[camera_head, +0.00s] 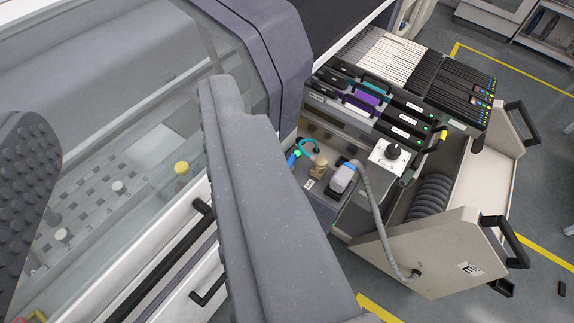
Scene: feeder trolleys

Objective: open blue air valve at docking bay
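My gripper (120,112) is open, with one grey finger at the left edge and the other near the middle of the picture. Nothing is held between the fingers. The docking bay (318,197) lies right of the right finger. A small blue part (292,159), which looks like the air valve handle, sits there close to that finger's edge. It is small and partly crowded by a teal hose (309,145) and a beige cylindrical fitting (318,166). Its exact setting cannot be told.
A grey-blue plug (343,177) with a thick grey cable (378,222) stands right of the valve. A white box with a black knob (393,151) is beyond. The feeder trolley (430,262) has black handles. A transparent machine cover (120,85) fills the left.

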